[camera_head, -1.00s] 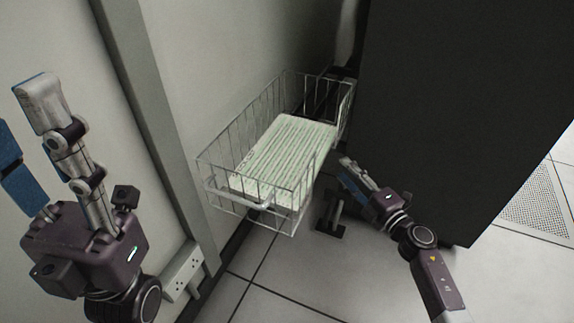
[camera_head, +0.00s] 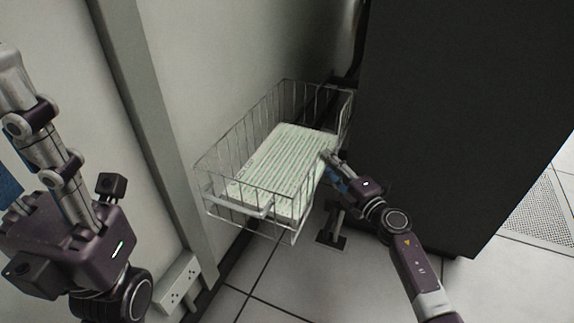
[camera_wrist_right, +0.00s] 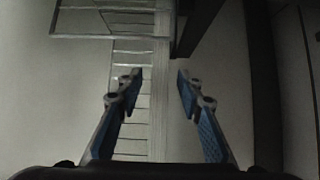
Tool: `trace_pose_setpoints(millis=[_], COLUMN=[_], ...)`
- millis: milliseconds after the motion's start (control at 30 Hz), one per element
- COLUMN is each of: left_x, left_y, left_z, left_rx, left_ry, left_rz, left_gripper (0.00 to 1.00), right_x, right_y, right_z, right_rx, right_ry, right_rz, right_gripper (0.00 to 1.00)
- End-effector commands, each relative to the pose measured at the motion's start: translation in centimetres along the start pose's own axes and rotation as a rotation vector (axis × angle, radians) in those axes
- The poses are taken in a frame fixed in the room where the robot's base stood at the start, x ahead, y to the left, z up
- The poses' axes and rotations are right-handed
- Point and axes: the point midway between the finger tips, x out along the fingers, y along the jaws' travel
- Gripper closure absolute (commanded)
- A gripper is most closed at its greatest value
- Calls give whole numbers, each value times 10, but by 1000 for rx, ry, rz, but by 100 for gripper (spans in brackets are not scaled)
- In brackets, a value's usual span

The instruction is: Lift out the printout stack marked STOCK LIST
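A stack of pale green striped printout paper (camera_head: 285,158) lies in a wire basket (camera_head: 262,210) against the wall. No STOCK LIST marking can be read. My right gripper (camera_head: 328,164) is at the stack's right edge, at the basket's right side. In the right wrist view my right gripper (camera_wrist_right: 160,78) has its two blue-padded fingers apart, with a ruled pale strip (camera_wrist_right: 132,105), seemingly the stack, showing between and behind them. Contact cannot be told. My left gripper (camera_head: 12,125) is raised at the left edge, partly cut off, its fingers apart and empty.
A tall dark cabinet (camera_head: 450,110) stands close on the right of the basket and my right arm. A grey wall post (camera_head: 150,120) and a socket strip (camera_head: 180,284) are on the left.

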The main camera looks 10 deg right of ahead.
Motion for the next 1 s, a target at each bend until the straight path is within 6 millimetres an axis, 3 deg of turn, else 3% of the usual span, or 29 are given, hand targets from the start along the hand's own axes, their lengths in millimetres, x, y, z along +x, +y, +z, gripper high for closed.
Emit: trace_pose_setpoints(millis=[300,800,1000], left_x=[0,-1,-2], left_y=[0,-1,-2], left_z=[0,2,4], left_rx=[0,0,-2], left_ry=[0,-8,-26], left_rz=[0,-2,-9], left_gripper=[60,60,60], right_x=[0,0,0], right_y=[0,3,13], right_z=[0,0,0], right_rx=[0,2,1], right_ry=[0,0,0], right_rz=[0,4,4], right_gripper=[100,100,100])
